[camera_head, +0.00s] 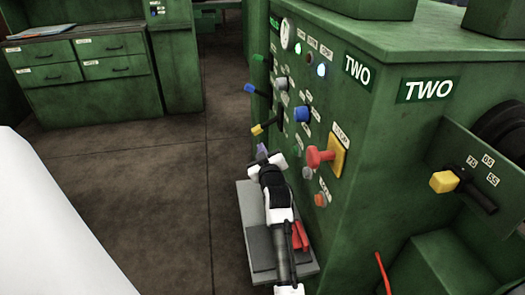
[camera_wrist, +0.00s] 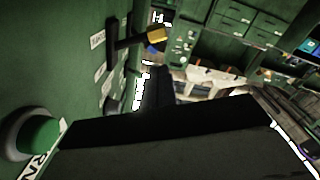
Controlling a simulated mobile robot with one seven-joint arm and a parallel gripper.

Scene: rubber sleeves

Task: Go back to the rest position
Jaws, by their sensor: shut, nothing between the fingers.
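My gripper (camera_head: 268,163) is at the end of my white and black arm, close to the control face of the green machine (camera_head: 375,130) marked TWO. It is shut and empty. In the wrist view the dark gripper body (camera_wrist: 165,125) fills the lower middle, and the fingertips are hard to make out. In the head view it is left of the red STOP knob (camera_head: 318,157) on its yellow plate and below the yellow-tipped lever (camera_head: 258,130). I cannot tell whether it touches the panel.
Levers and a blue knob (camera_head: 302,114) stick out of the panel. A green button (camera_wrist: 38,135) is close at left in the wrist view. A grey platform (camera_head: 247,215) lies below my arm. Green drawers (camera_head: 85,62) stand at back left. The brown floor (camera_head: 150,165) between is clear.

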